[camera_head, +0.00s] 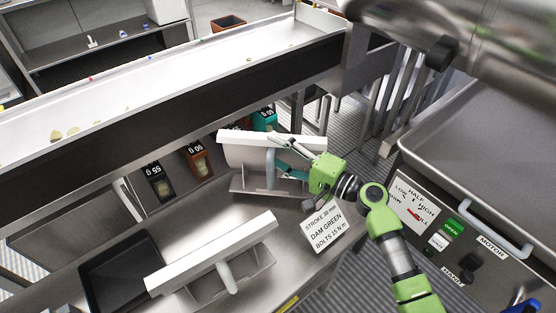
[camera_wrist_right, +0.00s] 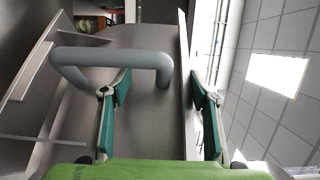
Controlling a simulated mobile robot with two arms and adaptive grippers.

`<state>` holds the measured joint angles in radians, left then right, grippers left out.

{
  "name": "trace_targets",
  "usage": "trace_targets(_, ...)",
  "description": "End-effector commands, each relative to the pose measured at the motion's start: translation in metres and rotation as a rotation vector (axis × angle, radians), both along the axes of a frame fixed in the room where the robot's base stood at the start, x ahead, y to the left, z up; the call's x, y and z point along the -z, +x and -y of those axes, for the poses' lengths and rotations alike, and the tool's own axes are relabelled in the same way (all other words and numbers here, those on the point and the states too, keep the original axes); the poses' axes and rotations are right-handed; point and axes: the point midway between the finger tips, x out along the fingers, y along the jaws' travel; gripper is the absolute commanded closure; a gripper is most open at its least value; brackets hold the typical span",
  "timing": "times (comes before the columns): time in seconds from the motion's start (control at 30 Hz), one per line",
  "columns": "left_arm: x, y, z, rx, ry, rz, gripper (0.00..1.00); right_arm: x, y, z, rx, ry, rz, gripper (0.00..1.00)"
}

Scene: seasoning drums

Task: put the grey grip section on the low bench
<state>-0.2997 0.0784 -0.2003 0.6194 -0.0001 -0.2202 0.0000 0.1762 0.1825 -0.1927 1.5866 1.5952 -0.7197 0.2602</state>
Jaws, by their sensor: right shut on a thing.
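The grey grip section (camera_head: 244,155) is a curved metal plate with a pale top rim and a grey bar handle (camera_head: 270,171). My right gripper (camera_head: 284,158) reaches it from the right and is shut on it. In the right wrist view, the section (camera_wrist_right: 150,45) stands close beyond the fingers, its grey handle (camera_wrist_right: 110,57) crossing by the left finger. The right gripper (camera_wrist_right: 160,100) has one finger each side of the section's pale edge. The low bench (camera_head: 190,233) lies below and in front; I cannot tell whether the section touches it. My left gripper is not in view.
A similar section with a paler handle (camera_head: 214,255) stands on the bench beside a black tray (camera_head: 121,268). A printed sign (camera_head: 325,228) is right of it. A conveyor (camera_head: 170,85) runs above, and a control panel (camera_head: 450,235) is at right.

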Motion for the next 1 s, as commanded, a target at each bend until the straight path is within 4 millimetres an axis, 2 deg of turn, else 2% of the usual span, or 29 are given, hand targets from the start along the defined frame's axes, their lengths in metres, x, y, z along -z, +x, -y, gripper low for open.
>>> trace_targets(0.2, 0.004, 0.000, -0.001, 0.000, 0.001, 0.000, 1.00, 0.027, 0.003, -0.002, 0.000, 0.005, 0.000, 1.00)
trace_targets(0.67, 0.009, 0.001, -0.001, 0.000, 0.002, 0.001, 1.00, 0.034, 0.003, -0.002, 0.000, 0.003, 0.004, 1.00)
trace_targets(0.7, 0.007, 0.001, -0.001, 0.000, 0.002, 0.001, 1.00, 0.036, 0.002, -0.002, 0.000, 0.001, -0.001, 0.37)
trace_targets(0.73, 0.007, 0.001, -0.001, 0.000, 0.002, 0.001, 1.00, 0.035, 0.002, -0.002, 0.000, 0.001, -0.001, 0.30)
trace_targets(1.0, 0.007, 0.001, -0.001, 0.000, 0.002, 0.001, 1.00, 0.035, 0.002, -0.002, 0.000, 0.001, -0.001, 0.28)
